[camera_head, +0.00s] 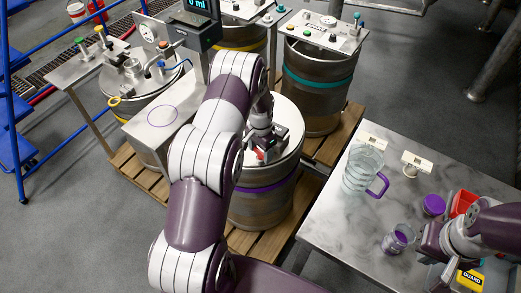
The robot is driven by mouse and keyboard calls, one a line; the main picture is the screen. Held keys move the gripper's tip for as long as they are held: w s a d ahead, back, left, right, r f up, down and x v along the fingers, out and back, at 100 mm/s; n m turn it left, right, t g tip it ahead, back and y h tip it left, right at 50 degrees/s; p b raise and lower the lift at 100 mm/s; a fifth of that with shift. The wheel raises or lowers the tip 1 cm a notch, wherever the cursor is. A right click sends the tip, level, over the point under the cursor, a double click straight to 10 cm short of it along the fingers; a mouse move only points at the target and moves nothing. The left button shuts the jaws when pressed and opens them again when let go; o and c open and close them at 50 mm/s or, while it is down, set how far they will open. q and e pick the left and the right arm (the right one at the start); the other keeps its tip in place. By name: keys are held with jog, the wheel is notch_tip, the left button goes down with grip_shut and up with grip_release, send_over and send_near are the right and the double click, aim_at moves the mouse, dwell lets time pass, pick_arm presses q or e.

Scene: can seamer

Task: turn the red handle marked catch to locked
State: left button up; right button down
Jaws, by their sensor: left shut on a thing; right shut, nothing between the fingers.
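My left gripper (268,151) is over the lid of the keg with the purple band (262,190), in the middle of the view. It is shut on a small red handle (261,155) on that lid. Most of the handle is hidden by the fingers and my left arm. Any marking on it is too small to read, and I cannot tell which way it is turned. My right gripper (428,242) is at the lower right over the grey table, partly hidden by its own arm. It is shut and empty.
A clear jug with a purple handle (362,168), a glass jar (397,239), a purple lid (433,204) and a red bin (463,203) are on the table (335,215). A teal-banded keg (318,90) stands behind. A steel stand with a display (197,30) is at the left.

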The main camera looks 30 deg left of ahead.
aim_at(261, 152)
pick_arm(q)
jog(key=m, duration=0.3)
jog(key=shift+m, duration=0.4)
jog(key=m, duration=0.3)
jog(key=shift+r+m+b, duration=0.1)
jog(key=shift+m+b, duration=0.2)
jog(key=m, duration=0.4)
jog(key=shift+w, duration=0.1)
jog(key=shift+m, duration=1.9)
jog(key=o, duration=1.1)
jog(key=shift+c, duration=0.2)
notch_tip(261, 152, up, 13)
jog(key=b, duration=0.1)
jog(key=shift+f, duration=0.2)
